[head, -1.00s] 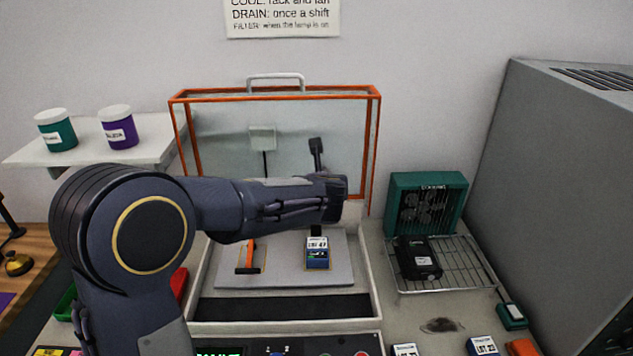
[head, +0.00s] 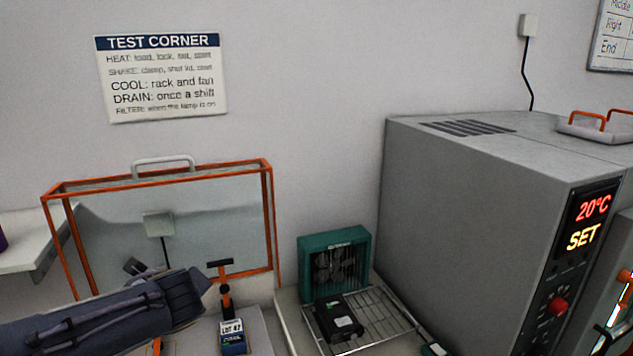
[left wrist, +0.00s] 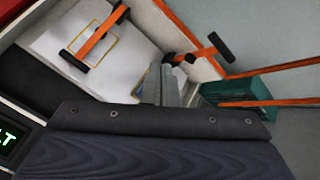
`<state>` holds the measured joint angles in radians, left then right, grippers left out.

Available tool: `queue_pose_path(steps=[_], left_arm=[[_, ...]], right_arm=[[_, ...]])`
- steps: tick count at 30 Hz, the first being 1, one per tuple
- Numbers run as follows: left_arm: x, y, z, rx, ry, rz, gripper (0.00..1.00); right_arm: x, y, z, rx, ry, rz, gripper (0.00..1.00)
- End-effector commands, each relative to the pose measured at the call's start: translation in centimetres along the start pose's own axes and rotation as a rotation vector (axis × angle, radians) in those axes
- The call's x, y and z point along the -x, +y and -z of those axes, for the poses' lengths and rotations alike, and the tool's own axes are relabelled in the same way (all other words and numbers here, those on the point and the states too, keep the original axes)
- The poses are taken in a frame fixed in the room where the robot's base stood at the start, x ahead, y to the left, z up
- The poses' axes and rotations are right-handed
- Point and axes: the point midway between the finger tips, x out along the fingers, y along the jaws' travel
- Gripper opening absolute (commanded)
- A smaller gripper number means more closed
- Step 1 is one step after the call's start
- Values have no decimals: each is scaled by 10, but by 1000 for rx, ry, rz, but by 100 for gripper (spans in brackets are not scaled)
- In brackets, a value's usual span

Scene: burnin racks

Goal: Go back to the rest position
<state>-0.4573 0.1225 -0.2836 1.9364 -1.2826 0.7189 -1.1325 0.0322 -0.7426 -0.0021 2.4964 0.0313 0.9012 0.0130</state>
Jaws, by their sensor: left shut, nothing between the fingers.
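My left arm comes in from the lower left in the head view, and its dark wrist ends just left of an upright orange clamp with a black handle (head: 220,268). In the left wrist view my left gripper (left wrist: 172,85) shows as two grey fingers, shut and empty. The upright clamp also shows there (left wrist: 208,52), beyond the fingers. Below the clamp in the head view stands a blue box with a white label (head: 232,336). A second orange clamp with black ends (left wrist: 95,36) lies low over the pale plate (left wrist: 135,52). My right gripper is in neither view.
An orange-framed clear lid (head: 272,215) stands raised at the back. Right of it are a green fan (head: 335,262), a wire rack (head: 378,312) with a black unit (head: 338,318), and a large grey oven (head: 460,190) reading 20°C. A shelf (head: 35,252) juts in at left.

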Motion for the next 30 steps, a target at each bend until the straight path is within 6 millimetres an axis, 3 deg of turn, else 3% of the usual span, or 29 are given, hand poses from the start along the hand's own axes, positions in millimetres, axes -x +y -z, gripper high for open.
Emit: queue_pose_path(steps=[1, 6, 10, 15, 21, 30], left_arm=[[12, 32, -1, 213, 53, -45, 0], [59, 111, 31, 931, 226, -231, 0], [102, 151, 68, 1443, 329, -399, 0], [148, 175, 114, 1966, 423, -612, 0], [173, 180, 143, 2260, 474, -766, 0], [176, 180, 147, 2298, 482, -790, 0]], right_arm=[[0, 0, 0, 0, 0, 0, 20], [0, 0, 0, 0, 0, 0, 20], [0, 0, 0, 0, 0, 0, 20], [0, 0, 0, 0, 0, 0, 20], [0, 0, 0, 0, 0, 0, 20], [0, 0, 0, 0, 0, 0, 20]])
